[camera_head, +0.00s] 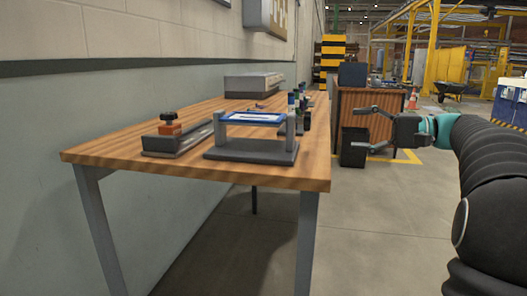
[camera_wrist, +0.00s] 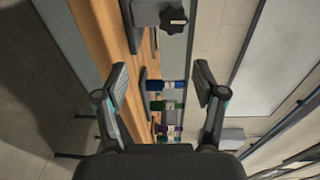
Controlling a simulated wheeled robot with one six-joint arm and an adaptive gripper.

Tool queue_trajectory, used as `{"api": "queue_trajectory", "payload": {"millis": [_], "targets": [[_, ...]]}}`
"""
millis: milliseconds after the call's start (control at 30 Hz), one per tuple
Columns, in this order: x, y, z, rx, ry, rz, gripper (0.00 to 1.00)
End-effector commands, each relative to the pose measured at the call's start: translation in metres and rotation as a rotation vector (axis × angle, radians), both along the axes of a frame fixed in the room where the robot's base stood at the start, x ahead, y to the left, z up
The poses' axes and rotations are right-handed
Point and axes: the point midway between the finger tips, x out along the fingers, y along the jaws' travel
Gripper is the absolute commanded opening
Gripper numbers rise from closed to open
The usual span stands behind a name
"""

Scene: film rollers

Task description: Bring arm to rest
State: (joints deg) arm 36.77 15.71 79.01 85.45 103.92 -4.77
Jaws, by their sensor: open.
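My gripper (camera_head: 372,129) is open and empty in the head view. It hangs in the air to the right of the wooden table (camera_head: 120,143), clear of its edge. My black arm reaches in from the right edge of the picture. In the wrist view my gripper (camera_wrist: 160,88) shows both fingers wide apart with nothing held between them. Beyond the fingers stand several coloured rollers (camera_wrist: 168,107), blue, green and purple, apart from the gripper.
On the table are a grey stand with a blue-framed panel (camera_head: 252,118), a dark fixture with an orange-brown block (camera_head: 170,129) and a grey box (camera_head: 252,85). A black bin (camera_head: 354,148) stands on the floor beyond. A wall borders the table's left. Floor in front is open.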

Motion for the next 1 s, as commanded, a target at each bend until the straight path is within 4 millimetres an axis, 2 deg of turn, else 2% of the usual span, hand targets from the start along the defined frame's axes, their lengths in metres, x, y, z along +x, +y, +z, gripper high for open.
{"api": "queue_trajectory", "payload": {"millis": [133,233,367,500,700,1000], "targets": [[0.016,-0.013,-0.071,-0.107,0.177,-0.12,0.7],[0.007,-0.015,-0.12,-0.233,0.302,-0.196,0.7],[-0.022,-0.002,-0.169,-0.438,0.419,-0.25,0.7],[-0.07,0.017,-0.205,-0.696,0.478,-0.267,0.7],[-0.137,0.037,-0.23,-1.03,0.439,-0.239,0.7],[-0.221,0.064,-0.233,-1.404,0.228,-0.143,0.7]]}}
